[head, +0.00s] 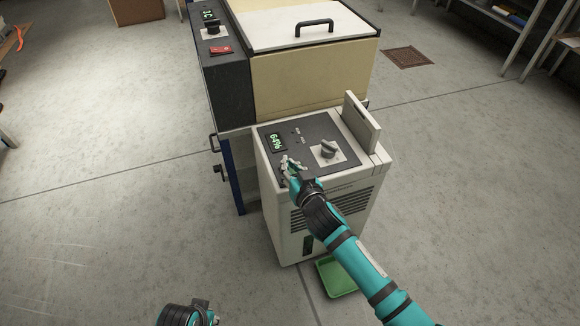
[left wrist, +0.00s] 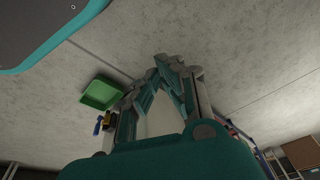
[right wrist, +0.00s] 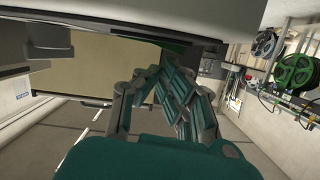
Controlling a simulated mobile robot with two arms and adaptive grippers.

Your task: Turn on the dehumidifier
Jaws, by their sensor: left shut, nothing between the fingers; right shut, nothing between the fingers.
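The dehumidifier (head: 283,226) is a white box with a dark sloping top panel (head: 311,133). The panel carries a lit green display (head: 276,142) reading about 64% and a grey knob (head: 328,150) on a pale plate. My right gripper (head: 291,164) is shut and empty at the panel's front left, just below the display. It hides the part of the panel beneath it; I cannot tell whether it touches. It also shows shut in the right wrist view (right wrist: 165,72). My left gripper shows shut and empty in the left wrist view (left wrist: 172,66), low and away from the dehumidifier.
A raised flap (head: 362,124) stands at the dehumidifier's back right. Behind is a larger cream cabinet (head: 310,75) with a handled lid and its own control panel. A green tray (head: 338,278) lies on the floor in front. Open floor lies left and right.

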